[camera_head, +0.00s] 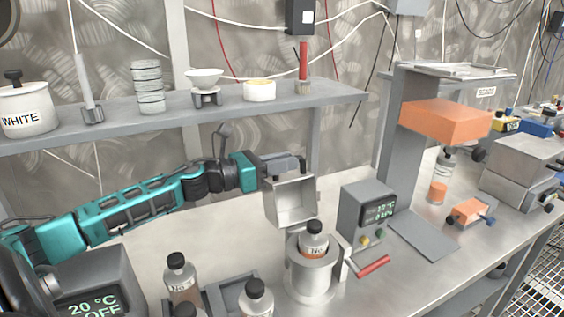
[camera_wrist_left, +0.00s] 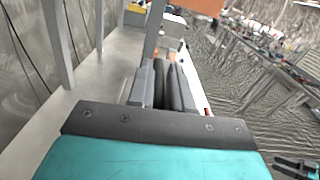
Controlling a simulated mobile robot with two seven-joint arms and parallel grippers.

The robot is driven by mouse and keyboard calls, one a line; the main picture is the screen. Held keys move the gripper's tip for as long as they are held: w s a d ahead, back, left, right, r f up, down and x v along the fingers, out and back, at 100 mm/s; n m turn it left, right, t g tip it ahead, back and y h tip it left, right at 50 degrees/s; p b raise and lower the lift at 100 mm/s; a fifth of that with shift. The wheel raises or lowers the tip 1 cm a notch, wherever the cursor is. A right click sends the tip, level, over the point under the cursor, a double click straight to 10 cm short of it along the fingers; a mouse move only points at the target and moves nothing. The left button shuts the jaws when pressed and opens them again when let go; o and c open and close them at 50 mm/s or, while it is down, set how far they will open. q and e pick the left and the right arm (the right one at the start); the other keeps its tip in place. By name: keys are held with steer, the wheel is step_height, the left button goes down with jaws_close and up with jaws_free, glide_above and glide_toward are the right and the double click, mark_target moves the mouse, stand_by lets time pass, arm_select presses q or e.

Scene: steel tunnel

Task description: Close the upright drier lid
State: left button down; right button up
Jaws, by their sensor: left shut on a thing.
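The drier is a grey metal cylinder (camera_head: 311,277) on the bench, with a dark-capped bottle (camera_head: 314,240) standing in it. Its lid (camera_head: 291,203) is a hollow grey square shell, standing upright behind the cylinder with its inner side facing me. My left gripper (camera_head: 290,165) reaches in from the left and is at the lid's top edge, shut on the lid there. In the left wrist view its fingers (camera_wrist_left: 167,85) are close together; the gripped part is hard to make out. My right gripper (camera_wrist_left: 290,167) shows small at the lower right of the wrist view; its jaw state is unclear.
A grey box with a display (camera_head: 365,213) stands right of the drier, and a red handle (camera_head: 373,266) sticks out in front. Bottles (camera_head: 180,279) stand front left. A press-like stand with an orange block (camera_head: 446,120) is at right. A shelf (camera_head: 220,106) runs behind.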

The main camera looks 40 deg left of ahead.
arm_select(q)
steer(key=shift+r, duration=0.15)
steer(key=shift+s+d+r+m, duration=0.25)
steer(key=shift+s+d+m, duration=0.15)
steer(key=shift+d+m, duration=0.4)
steer(key=s+d+m, duration=0.3)
steer(key=d+m, duration=0.2)
steer(key=d, duration=0.1)
steer(key=shift+s+d+m, duration=0.2)
steer(key=shift+d+m, duration=0.05)
steer(key=shift+m, duration=0.05)
steer(key=shift+r, duration=0.1)
steer(key=c, duration=1.1)
jaws_free()
steer(key=shift+s, duration=0.15)
